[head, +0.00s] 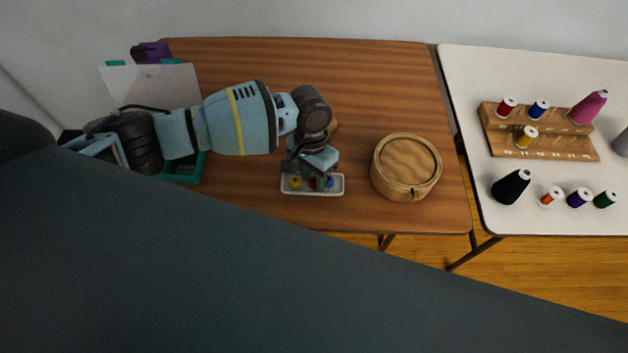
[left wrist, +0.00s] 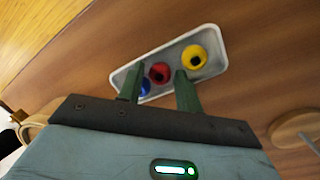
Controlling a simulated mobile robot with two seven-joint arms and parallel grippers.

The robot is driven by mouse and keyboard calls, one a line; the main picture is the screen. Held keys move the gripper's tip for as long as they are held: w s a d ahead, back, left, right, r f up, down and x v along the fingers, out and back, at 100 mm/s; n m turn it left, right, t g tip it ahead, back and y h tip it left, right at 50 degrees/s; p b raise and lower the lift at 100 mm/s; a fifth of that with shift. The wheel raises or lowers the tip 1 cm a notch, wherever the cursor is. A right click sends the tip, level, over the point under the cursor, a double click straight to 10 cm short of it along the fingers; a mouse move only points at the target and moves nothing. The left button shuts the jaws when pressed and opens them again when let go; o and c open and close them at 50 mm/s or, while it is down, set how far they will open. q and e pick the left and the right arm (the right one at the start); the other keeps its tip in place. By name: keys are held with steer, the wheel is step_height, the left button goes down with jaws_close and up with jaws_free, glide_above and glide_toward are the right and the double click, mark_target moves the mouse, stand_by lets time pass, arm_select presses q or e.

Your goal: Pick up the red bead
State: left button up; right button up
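The red bead (left wrist: 159,73) lies in a small white tray (left wrist: 213,66), between a yellow bead (left wrist: 194,57) and a blue bead (left wrist: 145,87). In the head view the red bead (head: 312,183) is partly covered by my gripper. My left gripper (left wrist: 158,82) is open, with its two green fingers apart on either side of the red bead's place in the wrist view. I cannot tell whether the fingers touch it. In the head view the left gripper (head: 315,178) hangs over the tray (head: 339,188). My right gripper is not in view.
A round wooden box (head: 406,167) stands right of the tray on the wooden table (head: 380,80). A white table (head: 470,130) at the right holds a wooden rack (head: 540,141) and several thread spools. The table's back right is clear. My own large dark part covers the foreground.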

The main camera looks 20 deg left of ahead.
mark_target(311, 182)
arm_select(q)
steer(key=c, duration=0.7)
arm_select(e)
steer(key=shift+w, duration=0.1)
arm_select(q)
steer(key=shift+r, duration=0.1)
